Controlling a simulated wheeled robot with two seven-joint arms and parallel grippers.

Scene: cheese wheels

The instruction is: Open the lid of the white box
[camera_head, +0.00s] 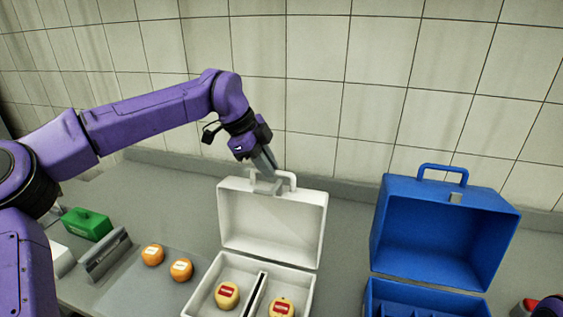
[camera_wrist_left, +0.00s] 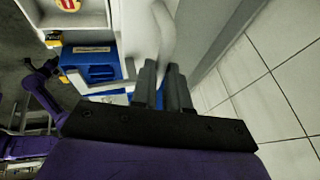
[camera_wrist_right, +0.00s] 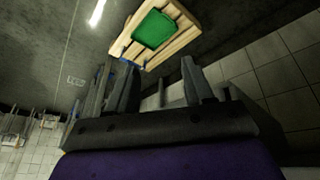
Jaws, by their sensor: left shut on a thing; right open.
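The white box (camera_head: 208,285) stands on the counter with its lid (camera_head: 270,225) swung up, roughly upright at the back. Two cheese wheels with red labels, one at left (camera_head: 227,296) and one at right (camera_head: 281,308), sit inside, on either side of a divider. My left gripper (camera_head: 268,176) is at the lid's top edge, shut on the lid handle (camera_head: 290,181). In the left wrist view its fingers (camera_wrist_left: 166,78) are close together beside the white handle (camera_wrist_left: 163,35). My right gripper (camera_wrist_right: 150,85) is open and empty, away from the box.
A blue box (camera_head: 440,240) with its lid up stands to the right. Two orange cheese wheels (camera_head: 153,255) (camera_head: 181,270) lie on a grey mat to the left. A green block (camera_head: 87,224) is farther left. A tiled wall (camera_head: 310,60) rises behind the counter.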

